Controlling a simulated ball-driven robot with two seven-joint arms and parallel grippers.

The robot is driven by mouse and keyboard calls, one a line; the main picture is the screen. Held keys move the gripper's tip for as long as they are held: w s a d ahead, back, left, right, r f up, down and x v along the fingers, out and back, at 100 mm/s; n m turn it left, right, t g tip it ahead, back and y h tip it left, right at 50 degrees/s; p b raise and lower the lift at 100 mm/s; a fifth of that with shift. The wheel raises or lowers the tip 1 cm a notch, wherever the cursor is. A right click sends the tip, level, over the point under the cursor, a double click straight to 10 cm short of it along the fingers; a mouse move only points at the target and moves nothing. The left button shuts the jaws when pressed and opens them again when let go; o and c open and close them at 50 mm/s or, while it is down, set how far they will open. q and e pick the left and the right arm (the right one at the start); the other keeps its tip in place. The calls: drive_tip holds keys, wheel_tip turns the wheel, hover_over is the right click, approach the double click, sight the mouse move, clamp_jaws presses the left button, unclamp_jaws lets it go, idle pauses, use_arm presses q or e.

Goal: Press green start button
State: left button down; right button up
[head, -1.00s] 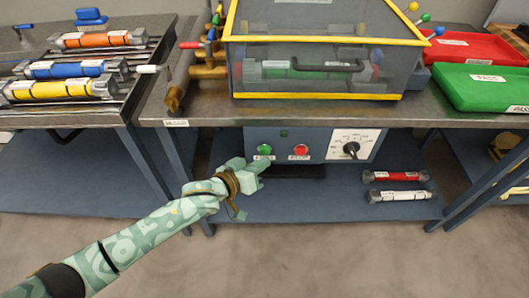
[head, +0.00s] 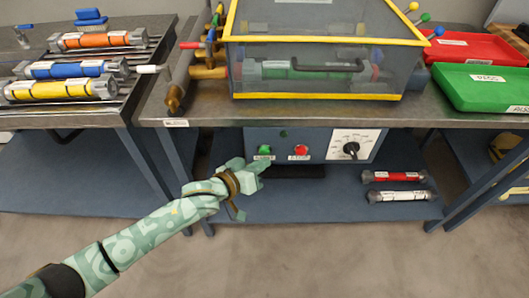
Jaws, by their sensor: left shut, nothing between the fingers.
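The green start button (head: 264,149) is on the blue-grey control panel (head: 323,135) below the front edge of the bench. A red button (head: 301,149) is to its right, and a black dial (head: 351,149) on a white plate is further right. My left gripper (head: 258,165) is shut and empty. Its fingertips are just below the green button in the picture, over the button's label. I cannot tell whether they touch the panel. My right gripper is out of view.
A clear box with a yellow frame (head: 325,96) stands on the bench (head: 419,119) above the panel. A green tray (head: 487,87) and a red tray (head: 480,47) are at the right. Red and white cylinders lie on the lower shelf (head: 290,203).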

use_arm(q)
drive_tip(key=shift+w, duration=0.1)
idle(0.6)
drive_tip(key=shift+w, duration=0.35)
drive_tip(key=shift+w, duration=0.5)
idle(0.6)
drive_tip(key=shift+r, duration=0.1)
drive_tip(key=shift+s+p, duration=0.65)
drive_tip(key=shift+s, duration=0.3)
